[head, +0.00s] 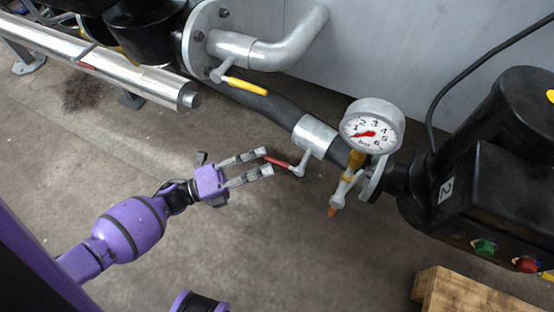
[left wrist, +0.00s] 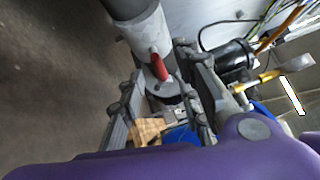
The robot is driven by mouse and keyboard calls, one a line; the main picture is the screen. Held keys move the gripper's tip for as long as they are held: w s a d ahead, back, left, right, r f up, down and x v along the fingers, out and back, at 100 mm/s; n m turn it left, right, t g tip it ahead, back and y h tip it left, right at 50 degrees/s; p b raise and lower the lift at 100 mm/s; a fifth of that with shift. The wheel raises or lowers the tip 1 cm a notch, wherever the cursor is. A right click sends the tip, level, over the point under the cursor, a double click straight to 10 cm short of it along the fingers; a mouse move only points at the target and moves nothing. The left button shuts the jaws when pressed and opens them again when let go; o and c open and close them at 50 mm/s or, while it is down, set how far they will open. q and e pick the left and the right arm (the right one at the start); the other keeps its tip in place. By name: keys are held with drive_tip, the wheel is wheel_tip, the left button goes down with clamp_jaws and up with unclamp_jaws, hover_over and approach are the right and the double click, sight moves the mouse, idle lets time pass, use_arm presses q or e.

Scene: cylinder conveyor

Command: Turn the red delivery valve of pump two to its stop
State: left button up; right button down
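The red valve lever (head: 278,162) sticks out to the left from a silver valve body (head: 315,135) on the dark pipe of pump two (head: 480,180), which bears a "2" label. My left gripper (head: 265,162) comes in from the left, with its fingers apart and the lever's outer end at the gap between the fingertips. In the left wrist view the red lever (left wrist: 159,67) shows between the two spread fingers of the left gripper (left wrist: 162,72). I cannot tell whether either finger touches it. My right gripper is not in view.
A pressure gauge (head: 371,133) and an orange-tipped lever (head: 333,211) are right of the valve. A yellow lever (head: 247,86) is above left. Green (head: 484,247) and red (head: 525,265) buttons are on the pump box. A wooden block (head: 470,290) lies lower right. Floor below the valve is clear.

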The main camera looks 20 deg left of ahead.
sight(275, 160)
use_arm(q)
drive_tip(key=shift+x, duration=2.2)
clamp_jaws()
